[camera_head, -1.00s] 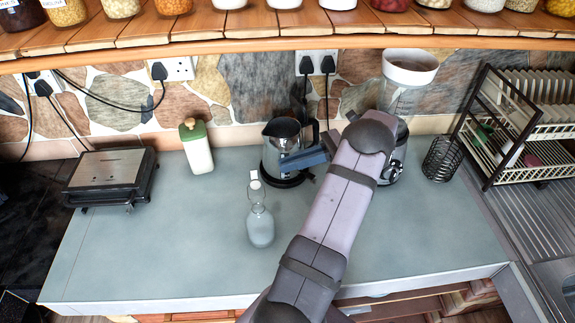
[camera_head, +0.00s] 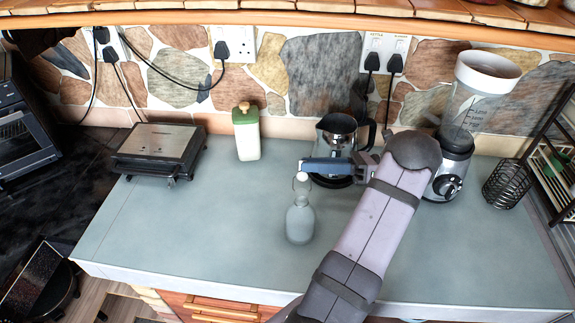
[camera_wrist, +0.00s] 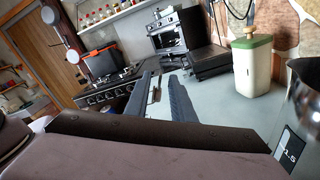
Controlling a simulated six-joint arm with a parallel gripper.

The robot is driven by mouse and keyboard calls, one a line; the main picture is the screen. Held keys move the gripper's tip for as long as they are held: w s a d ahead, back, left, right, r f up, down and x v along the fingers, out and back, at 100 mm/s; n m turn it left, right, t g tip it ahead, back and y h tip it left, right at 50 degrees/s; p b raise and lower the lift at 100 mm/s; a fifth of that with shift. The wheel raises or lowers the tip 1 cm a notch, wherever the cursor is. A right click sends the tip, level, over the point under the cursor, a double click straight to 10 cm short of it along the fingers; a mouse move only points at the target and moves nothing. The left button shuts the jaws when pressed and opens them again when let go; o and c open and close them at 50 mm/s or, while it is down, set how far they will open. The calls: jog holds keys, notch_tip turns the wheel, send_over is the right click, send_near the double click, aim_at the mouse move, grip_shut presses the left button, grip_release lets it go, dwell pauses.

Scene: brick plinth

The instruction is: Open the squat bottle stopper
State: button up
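A squat clear glass bottle (camera_head: 300,224) stands upright on the grey-green counter (camera_head: 190,235) in the head view. Its pale stopper (camera_head: 302,183) sits on the neck. My gripper (camera_head: 306,166) reaches in from the right, its fingers pointing left. In that view its fingertips are right at the top of the bottle, at or just behind the stopper; I cannot tell whether they touch. In the wrist view my gripper (camera_wrist: 160,80) shows its two dark fingers apart, with a gap between them. I cannot make out the bottle in the wrist view.
A steel kettle (camera_head: 338,137) stands close behind my gripper, and a blender (camera_head: 452,165) to the right. A cream container with a green lid (camera_head: 247,140) and a grill press (camera_head: 158,150) stand to the left. The counter's front left is clear.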

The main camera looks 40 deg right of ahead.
jog(key=p+x, duration=0.3)
jog(key=x, duration=0.3)
jog(key=shift+w+a, duration=0.25)
jog(key=shift+a, duration=0.05)
grip_shut()
